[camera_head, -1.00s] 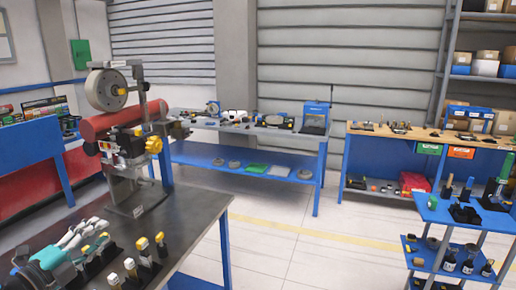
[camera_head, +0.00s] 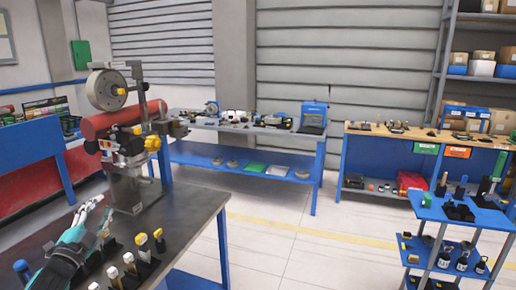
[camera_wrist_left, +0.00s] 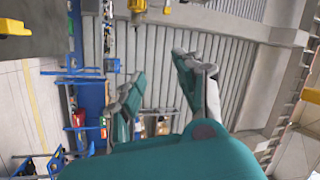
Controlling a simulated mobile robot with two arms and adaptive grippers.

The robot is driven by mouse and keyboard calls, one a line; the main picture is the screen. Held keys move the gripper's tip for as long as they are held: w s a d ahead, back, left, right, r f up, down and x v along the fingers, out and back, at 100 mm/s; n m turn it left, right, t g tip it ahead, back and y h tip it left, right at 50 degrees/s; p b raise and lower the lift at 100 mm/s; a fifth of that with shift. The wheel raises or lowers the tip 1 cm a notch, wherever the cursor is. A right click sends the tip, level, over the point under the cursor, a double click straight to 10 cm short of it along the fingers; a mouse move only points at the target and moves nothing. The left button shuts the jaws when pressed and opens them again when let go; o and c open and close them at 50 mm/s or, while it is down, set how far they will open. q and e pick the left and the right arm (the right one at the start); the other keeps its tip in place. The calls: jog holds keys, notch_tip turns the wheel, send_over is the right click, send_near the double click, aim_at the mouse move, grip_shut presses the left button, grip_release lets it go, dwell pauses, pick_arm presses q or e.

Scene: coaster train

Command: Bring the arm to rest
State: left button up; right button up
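My left gripper (camera_head: 103,208) reaches in from the lower left of the head view, over the near dark workbench (camera_head: 195,205). It has teal and grey fingers and a black wrist. In the left wrist view the two fingers of the left gripper (camera_wrist_left: 158,78) stand apart, with nothing between them. The gripper is open and empty, pointing toward the machine with the grey wheel (camera_head: 108,90). My right gripper is in neither view.
Several handled tools (camera_head: 142,245) stand in dark holders close to the right of my left gripper. A blue-topped item (camera_head: 22,267) is at the lower left. Open floor (camera_head: 285,235) lies right of the bench, before a blue tiered stand (camera_head: 470,210).

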pick_arm(q)
jog(key=w+d+f+n+g+y, duration=0.1)
jog(key=w+d+f+n+y, duration=0.15)
jog(key=w+d+n, duration=0.55)
jog(key=s+f+n+g+b, duration=0.1)
jog(key=s+f+g, duration=0.25)
jog(key=f, duration=1.35)
jog(key=s+f+n+g+b, duration=0.1)
jog(key=s+f+g, duration=0.25)
jog(key=f, duration=1.25)
jog(key=s+d+f+g+h+b, duration=0.1)
jog(key=s+d+f+g, duration=0.2)
jog(key=s+f, duration=1.3)
jog(key=s+d+f+g+b, duration=0.2)
jog(key=s+d+f+g, duration=0.15)
jog(key=s+f, duration=1.3)
jog(key=s+d+f+g, duration=0.1)
jog(key=s+f, duration=0.2)
jog(key=s, duration=0.6)
jog(key=s+d+f+g, duration=0.1)
jog(key=s+f+g, duration=0.1)
jog(key=s, duration=0.7)
jog(key=s+d+f+g+b, duration=0.1)
jog(key=s+f, duration=0.3)
jog(key=s, duration=0.5)
jog(key=shift+d+n+g+h, duration=0.2)
jog(key=shift+n+g+h, duration=0.2)
jog(key=shift+g, duration=0.15)
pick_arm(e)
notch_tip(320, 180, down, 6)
